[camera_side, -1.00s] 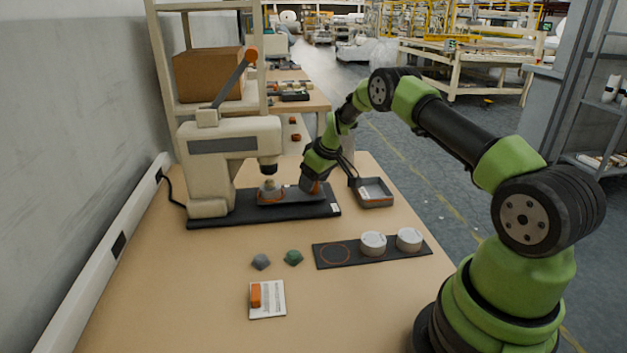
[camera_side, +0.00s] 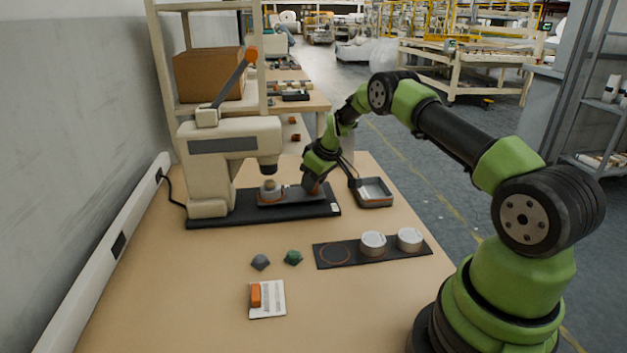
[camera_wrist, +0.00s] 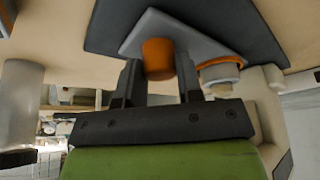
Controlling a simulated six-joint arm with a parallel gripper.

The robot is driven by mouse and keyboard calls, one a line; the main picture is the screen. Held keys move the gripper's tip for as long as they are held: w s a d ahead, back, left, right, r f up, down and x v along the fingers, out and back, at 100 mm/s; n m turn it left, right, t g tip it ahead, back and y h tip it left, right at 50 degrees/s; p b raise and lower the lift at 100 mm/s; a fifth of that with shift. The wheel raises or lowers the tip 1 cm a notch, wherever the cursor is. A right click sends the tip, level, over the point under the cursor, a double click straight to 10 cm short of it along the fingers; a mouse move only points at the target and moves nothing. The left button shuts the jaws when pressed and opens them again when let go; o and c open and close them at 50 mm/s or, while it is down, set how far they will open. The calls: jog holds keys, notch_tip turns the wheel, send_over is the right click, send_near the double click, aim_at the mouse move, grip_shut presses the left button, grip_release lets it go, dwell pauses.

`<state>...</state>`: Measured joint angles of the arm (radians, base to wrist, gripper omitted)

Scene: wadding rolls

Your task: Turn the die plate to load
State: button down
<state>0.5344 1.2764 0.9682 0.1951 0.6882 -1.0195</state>
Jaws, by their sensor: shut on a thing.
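The press (camera_side: 215,160) stands at the back left on a black base (camera_side: 215,212). The grey die plate (camera_side: 285,198) lies on that base under the press head, and it also shows in the wrist view (camera_wrist: 134,40). My gripper (camera_side: 313,186) is at the plate's right end. In the wrist view my gripper (camera_wrist: 158,72) is shut on an orange knob (camera_wrist: 158,58) that stands on the plate. A pale round piece sits at the other end of the plate (camera_wrist: 220,72), beside an orange ring. My fingers hide the knob in the side view.
A grey tray (camera_side: 375,193) stands right of the gripper. A black strip (camera_side: 345,262) in front holds two white round pieces (camera_side: 373,243). A grey block (camera_side: 260,262), a green block (camera_side: 293,257) and a card (camera_side: 275,302) with an orange piece lie nearer.

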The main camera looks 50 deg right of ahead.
jog(key=shift+n, duration=0.3)
jog(key=shift+w+d+n+g+y, duration=0.15)
jog(key=shift+n+y, duration=0.45)
jog(key=shift+n, duration=0.85)
jog(key=shift+w+a+n+g+y, duration=0.15)
jog(key=shift+n+y, duration=0.45)
jog(key=shift+n, duration=0.85)
jog(key=shift+s+n, duration=0.25)
jog(key=shift+n, duration=0.15)
jog(key=c, duration=0.8)
grip_release()
notch_tip(320, 180, up, 10)
jog(key=shift+r, duration=0.1)
jog(key=shift+d, duration=0.1)
